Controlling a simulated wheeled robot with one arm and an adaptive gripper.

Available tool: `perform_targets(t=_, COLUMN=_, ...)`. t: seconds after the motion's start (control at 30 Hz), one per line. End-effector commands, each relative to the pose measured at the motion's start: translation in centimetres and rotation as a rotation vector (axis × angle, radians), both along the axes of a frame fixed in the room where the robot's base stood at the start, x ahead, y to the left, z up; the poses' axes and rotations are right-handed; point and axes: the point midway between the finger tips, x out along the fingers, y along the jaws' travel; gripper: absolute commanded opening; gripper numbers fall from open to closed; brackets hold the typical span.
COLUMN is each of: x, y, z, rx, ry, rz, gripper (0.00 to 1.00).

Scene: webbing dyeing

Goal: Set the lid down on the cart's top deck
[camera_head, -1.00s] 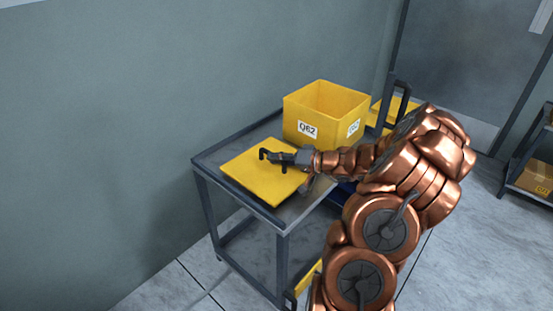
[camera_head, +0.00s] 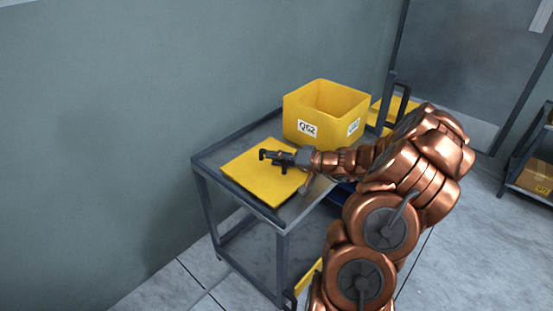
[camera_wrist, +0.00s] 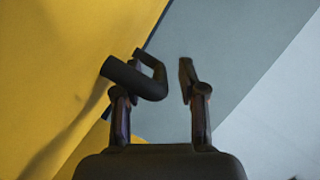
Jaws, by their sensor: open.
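The lid (camera_head: 252,183) is a flat yellow panel lying on the top deck of the cart (camera_head: 294,211), toward its left end. It also fills the left of the wrist view (camera_wrist: 60,70). A dark bent handle (camera_wrist: 122,75) stands out from the lid. My gripper (camera_head: 265,155) is low over the lid. In the wrist view my gripper (camera_wrist: 163,72) is open, with the handle's bent end close to the left finger and a gap to the right finger. Whether the left finger touches the handle cannot be told.
An open yellow box (camera_head: 325,113) with a white label stands on the deck behind the lid. A dark upright push handle (camera_head: 401,104) rises at the cart's far end. A wall is behind the cart. Another shelf unit (camera_head: 533,177) with a carton stands at the right.

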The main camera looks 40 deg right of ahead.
Motion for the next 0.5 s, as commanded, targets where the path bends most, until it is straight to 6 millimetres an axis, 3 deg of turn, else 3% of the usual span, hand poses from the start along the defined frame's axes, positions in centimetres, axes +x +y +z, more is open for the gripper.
perform_targets(t=0.17, x=-0.9, y=-0.6, z=0.3, rx=-0.002, ry=0.0, rz=-0.002, gripper=0.41)
perform_targets(t=0.5, x=-6.1, y=-3.9, z=1.6, rx=-0.001, ry=-0.003, rz=-0.004, gripper=0.41)
